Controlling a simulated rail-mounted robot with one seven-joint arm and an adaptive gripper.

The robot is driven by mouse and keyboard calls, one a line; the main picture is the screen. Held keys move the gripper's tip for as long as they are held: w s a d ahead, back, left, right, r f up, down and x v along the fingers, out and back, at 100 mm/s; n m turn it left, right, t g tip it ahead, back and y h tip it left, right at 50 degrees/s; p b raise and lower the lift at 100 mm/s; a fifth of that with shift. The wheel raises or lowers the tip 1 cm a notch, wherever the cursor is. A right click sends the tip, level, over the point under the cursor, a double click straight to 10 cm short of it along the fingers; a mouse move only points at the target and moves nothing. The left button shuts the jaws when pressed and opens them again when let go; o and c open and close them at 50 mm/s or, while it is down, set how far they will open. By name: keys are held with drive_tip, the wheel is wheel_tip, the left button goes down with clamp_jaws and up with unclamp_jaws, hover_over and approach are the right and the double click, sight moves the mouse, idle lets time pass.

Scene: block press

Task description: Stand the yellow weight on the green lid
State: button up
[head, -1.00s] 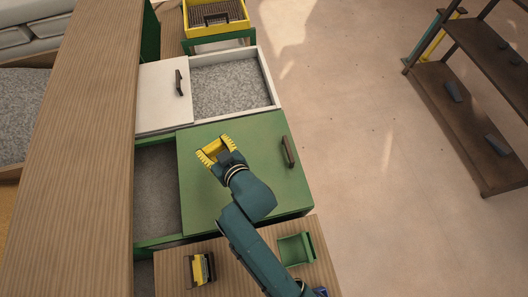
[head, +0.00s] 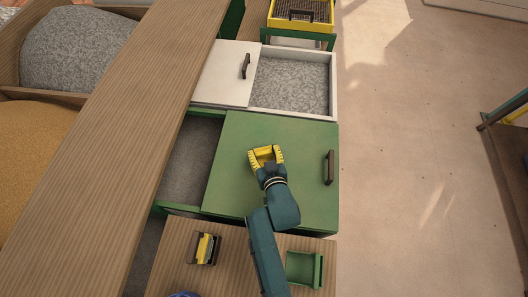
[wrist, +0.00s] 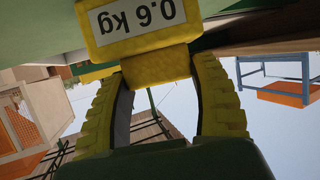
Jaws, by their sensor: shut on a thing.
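The yellow weight (wrist: 137,25), with a white label reading 0.6 kg, fills the top middle of the wrist view, its label upside down. My gripper (wrist: 157,68) has yellow ribbed fingers shut on the weight's narrower yellow part. In the head view my gripper (head: 266,154) is over the green lid (head: 300,140), near its middle. There the weight is hard to tell from the yellow fingers. A green surface shows beside the weight in the wrist view. I cannot tell whether the weight touches the lid.
The green lid has a dark handle (head: 329,167) at its right and an open grey-lined gap (head: 190,160) at its left. A white lid (head: 222,75) lies behind. A dark holder with a yellow piece (head: 204,248) and a green tray (head: 303,269) sit in front.

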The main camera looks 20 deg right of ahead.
drive_tip(key=o, duration=1.2)
drive_tip(key=shift+f, duration=0.15)
drive_tip(key=shift+o, duration=0.2)
